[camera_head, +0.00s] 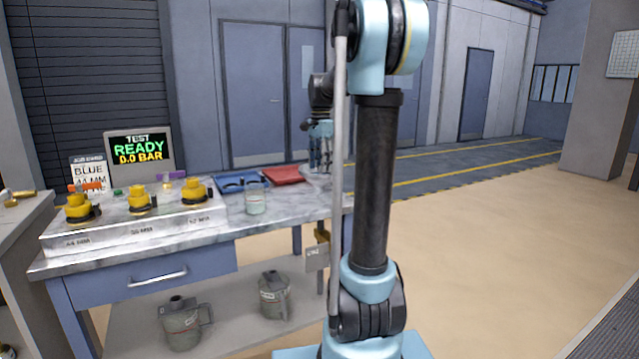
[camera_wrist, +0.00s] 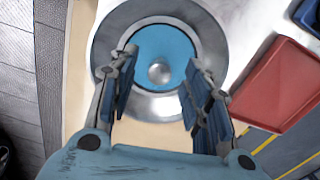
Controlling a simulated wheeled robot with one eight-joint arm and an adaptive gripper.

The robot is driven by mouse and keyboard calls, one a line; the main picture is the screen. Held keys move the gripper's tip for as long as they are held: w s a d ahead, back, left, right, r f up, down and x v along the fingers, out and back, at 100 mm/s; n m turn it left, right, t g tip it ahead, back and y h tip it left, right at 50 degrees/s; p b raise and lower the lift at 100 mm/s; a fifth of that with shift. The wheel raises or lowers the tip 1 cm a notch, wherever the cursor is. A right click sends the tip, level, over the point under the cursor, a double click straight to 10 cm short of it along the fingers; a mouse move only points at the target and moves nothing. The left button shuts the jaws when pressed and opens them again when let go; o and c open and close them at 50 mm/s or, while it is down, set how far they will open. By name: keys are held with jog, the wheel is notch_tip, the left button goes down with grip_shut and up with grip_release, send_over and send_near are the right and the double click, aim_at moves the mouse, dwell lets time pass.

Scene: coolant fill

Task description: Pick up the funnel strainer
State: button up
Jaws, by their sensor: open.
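The funnel strainer appears in the wrist view as a round grey metal piece (camera_wrist: 213,42) with a wide rim, a blue inside and a small shiny round centre. I see it from above. My gripper (camera_wrist: 160,78) is open, with one finger on its left and one on its right. The fingers overlap the rim in the picture; I cannot tell whether they touch it. In the head view my gripper (camera_head: 321,150) is at the right end of the bench, over a pale metal piece (camera_head: 315,172) mostly hidden by my arm.
A red tray (camera_head: 287,175) and a blue tray (camera_head: 240,184) lie close by on the marble bench (camera_head: 180,240). The red tray is also in the wrist view (camera_wrist: 278,85). A clear beaker (camera_head: 256,200), yellow-capped fittings (camera_head: 138,200) and a READY screen (camera_head: 140,150) stand farther left.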

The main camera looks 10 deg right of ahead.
jog(key=shift+f, duration=0.95)
grip_shut()
jog(key=shift+r, duration=0.1)
